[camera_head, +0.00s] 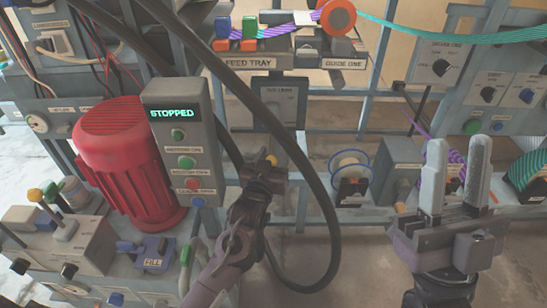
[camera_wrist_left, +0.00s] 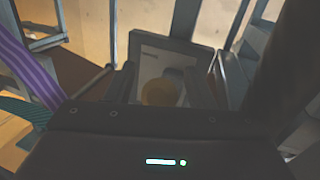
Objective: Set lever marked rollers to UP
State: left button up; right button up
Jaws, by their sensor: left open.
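A grey lever panel (camera_head: 279,103) stands behind my left gripper, below the feed tray; its small label is too blurred to read surely as rollers. An orange-yellow knob (camera_head: 271,159) shows at my left gripper (camera_head: 268,165), partly hidden by it. In the left wrist view the round yellow knob (camera_wrist_left: 160,92) lies between the two open fingers, in front of a pale plate. I cannot tell whether the fingers touch it. The lever's shaft is mostly hidden. My right gripper (camera_head: 458,170) is open and empty, fingers pointing up, at the right.
A red motor (camera_head: 123,155) and a control box reading STOPPED (camera_head: 185,140) stand at left. Thick black hoses loop around my left arm. A spool (camera_head: 350,172) and grey box (camera_head: 397,168) stand right of the lever. Purple ribbon (camera_wrist_left: 25,65) passes left in the wrist view.

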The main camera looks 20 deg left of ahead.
pick_arm(q)
grip_shut()
dwell(0.4)
